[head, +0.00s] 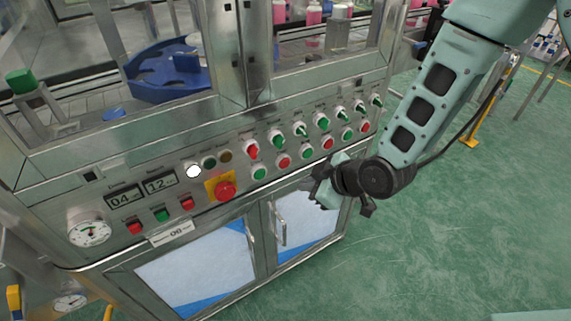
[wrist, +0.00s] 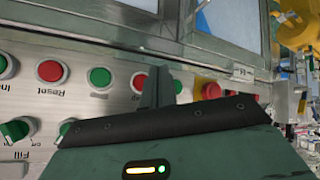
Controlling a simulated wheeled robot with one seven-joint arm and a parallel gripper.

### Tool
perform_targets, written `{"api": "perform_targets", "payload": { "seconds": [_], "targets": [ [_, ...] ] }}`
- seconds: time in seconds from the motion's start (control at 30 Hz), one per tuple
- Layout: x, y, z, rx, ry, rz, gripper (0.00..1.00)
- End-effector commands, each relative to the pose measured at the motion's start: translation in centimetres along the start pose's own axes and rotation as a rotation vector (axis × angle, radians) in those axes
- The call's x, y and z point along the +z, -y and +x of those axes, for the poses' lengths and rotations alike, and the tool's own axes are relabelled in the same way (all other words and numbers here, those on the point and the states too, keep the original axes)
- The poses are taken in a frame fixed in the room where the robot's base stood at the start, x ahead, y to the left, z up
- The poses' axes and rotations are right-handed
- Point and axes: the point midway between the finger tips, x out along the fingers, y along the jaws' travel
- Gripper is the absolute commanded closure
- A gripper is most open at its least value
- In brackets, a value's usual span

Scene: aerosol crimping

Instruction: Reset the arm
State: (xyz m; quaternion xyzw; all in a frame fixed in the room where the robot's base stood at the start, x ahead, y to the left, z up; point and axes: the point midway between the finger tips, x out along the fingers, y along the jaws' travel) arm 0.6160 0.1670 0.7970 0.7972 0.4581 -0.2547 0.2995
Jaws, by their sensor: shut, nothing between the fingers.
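My teal arm reaches down from the upper right in the head view. My gripper (head: 322,186) is dark and sits in front of the cabinet, just below the lower rows of buttons on the control panel (head: 110,170). In the wrist view my gripper (wrist: 157,80) shows as a dark finger with its tips together and nothing held. Behind it are a red button (wrist: 139,82) and a green button (wrist: 98,77); I cannot tell whether it touches the panel. A red button labelled Reset (wrist: 50,71) is at the left, with the picture upside down.
A glazed cabinet door (head: 305,220) with a handle is below. Green floor (head: 450,240) is open at the right.

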Motion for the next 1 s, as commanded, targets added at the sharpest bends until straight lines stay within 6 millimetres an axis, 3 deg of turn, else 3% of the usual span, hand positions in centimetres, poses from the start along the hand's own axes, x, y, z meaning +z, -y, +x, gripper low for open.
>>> {"api": "perform_targets", "payload": {
  "seconds": [0.43, 0.57, 0.67, 0.77, 1.0],
  "targets": [
    [0.0, 0.0, 0.0, 0.0, 0.0, 0.0, 1.0],
    [-0.8, 0.0, -1.2, -0.01, 0.03, 0.014, 1.0],
    [-2.1, 0.3, -3.7, -0.032, 0.098, 0.05, 1.0],
    [-3.4, 1.1, -7.5, -0.058, 0.205, 0.112, 1.0],
    [-5.3, 4.5, -18.5, -0.082, 0.482, 0.313, 1.0]
  ]
}}
